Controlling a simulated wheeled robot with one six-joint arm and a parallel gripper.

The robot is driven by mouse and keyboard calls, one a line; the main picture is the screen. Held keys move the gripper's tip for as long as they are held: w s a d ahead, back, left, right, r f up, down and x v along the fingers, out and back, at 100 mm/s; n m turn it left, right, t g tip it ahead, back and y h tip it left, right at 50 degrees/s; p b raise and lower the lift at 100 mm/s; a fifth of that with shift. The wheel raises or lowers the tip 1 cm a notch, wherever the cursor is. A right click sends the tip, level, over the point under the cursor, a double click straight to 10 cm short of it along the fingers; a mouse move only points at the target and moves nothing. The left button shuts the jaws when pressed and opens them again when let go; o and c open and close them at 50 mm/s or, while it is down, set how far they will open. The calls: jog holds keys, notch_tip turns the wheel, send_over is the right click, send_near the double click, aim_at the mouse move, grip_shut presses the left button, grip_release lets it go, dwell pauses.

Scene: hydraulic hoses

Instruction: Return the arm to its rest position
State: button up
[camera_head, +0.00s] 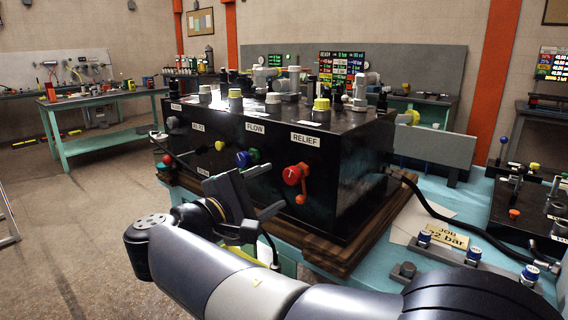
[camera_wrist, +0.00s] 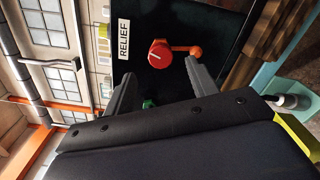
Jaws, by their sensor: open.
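My gripper (camera_head: 262,212) is in front of the black hydraulic box (camera_head: 345,195), its fingers pointing toward the box's front face. In the wrist view my gripper (camera_wrist: 160,90) has its two fingers spread apart with nothing between them. The red relief knob (camera_head: 292,175) with its orange lever (camera_head: 301,196) is on the box's front face, just beyond the fingers. The red knob also shows in the wrist view (camera_wrist: 159,54), beyond and between the fingertips, apart from them. My arm reaches across the bottom of the head view.
The box stands on a wooden board (camera_head: 330,258) on a teal bench. A black hose (camera_head: 440,215) runs from its right side. A "JOB" plate (camera_head: 446,236) and blue-capped fittings (camera_head: 475,251) lie at the right. A teal table (camera_head: 95,100) stands at the back left; open floor lies left.

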aim_at(290, 177)
jog(key=x, duration=0.7)
jog(key=shift+w+d, duration=0.1)
jog(key=shift+d, duration=0.05)
